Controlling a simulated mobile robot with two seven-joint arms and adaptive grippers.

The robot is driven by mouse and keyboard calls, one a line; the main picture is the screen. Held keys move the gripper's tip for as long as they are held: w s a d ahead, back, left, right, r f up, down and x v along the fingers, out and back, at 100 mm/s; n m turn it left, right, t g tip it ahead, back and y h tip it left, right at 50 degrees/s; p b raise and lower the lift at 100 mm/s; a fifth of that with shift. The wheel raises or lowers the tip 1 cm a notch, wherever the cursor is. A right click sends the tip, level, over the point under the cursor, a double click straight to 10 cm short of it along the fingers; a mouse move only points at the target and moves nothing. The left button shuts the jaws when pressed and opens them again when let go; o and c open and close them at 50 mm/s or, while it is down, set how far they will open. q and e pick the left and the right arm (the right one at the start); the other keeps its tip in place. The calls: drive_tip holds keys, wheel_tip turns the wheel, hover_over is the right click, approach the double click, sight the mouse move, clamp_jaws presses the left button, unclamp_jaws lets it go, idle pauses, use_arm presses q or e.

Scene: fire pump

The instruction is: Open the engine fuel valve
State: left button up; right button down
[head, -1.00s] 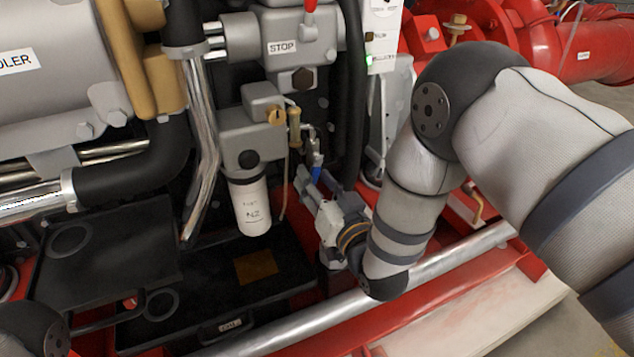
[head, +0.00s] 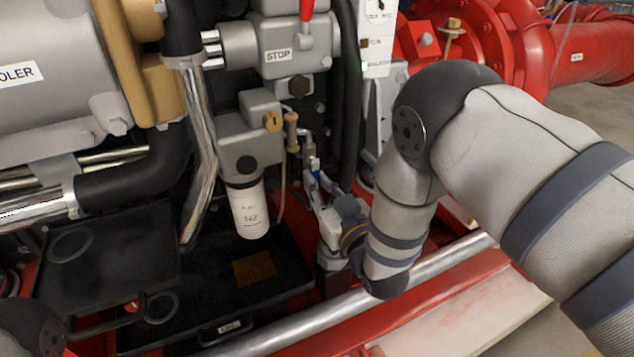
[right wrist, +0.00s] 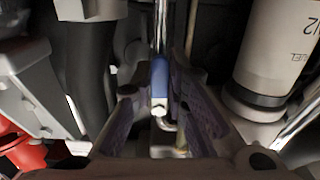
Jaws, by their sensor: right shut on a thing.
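The engine fuel valve shows as a small blue lever handle (head: 316,175) on a metal pipe, right of the white fuel filter (head: 249,210). In the right wrist view the blue handle (right wrist: 160,80) points toward the camera, between the two fingers. My right gripper (head: 319,184) is shut on the blue handle; its fingers also flank it in the right wrist view (right wrist: 162,103). The handle is partly hidden by the fingers in the head view. My left gripper is out of view; only part of my left arm shows at the lower left.
A chrome rail (head: 285,325) runs below my right gripper. A black hose (head: 349,100) hangs just behind it. The grey STOP block (head: 277,45) with a red lever (head: 307,10) is above. A black tray (head: 215,300) lies lower left.

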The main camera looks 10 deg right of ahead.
drive_tip(key=c, duration=1.6)
unclamp_jaws()
drive_tip(key=s, duration=0.4)
drive_tip(key=s+d, duration=0.1)
drive_tip(key=s, duration=0.3)
drive_tip(key=s+d, duration=0.1)
drive_tip(key=s, duration=0.2)
drive_tip(key=shift+s+d, duration=0.2)
drive_tip(key=shift+s, duration=0.2)
drive_tip(key=shift+f, duration=0.1)
